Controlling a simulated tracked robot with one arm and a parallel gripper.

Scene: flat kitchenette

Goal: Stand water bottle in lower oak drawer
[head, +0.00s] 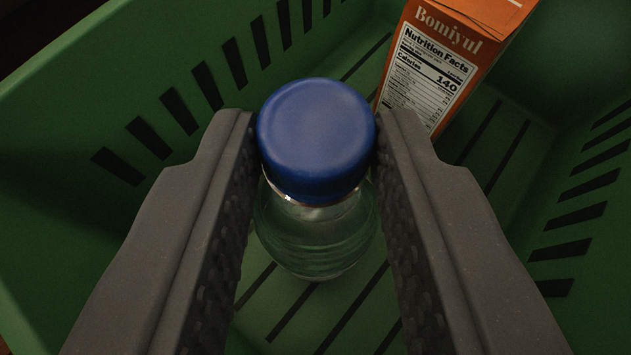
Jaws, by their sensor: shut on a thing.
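The water bottle (316,235) is clear with a blue cap (317,135). It stands roughly upright inside a green slotted basket. My gripper (316,140) reaches down from above, with one grey finger on each side of the cap. The fingers are shut on the bottle at its cap. The bottle's base is hard to make out, so I cannot tell whether it touches the basket floor. The oak drawer is not in view.
The green basket (60,215) has slotted walls around the bottle. An orange box (445,60) with a nutrition label stands in it, just behind and right of the bottle. Some basket floor to the right is clear. The area beyond the upper left rim is dark.

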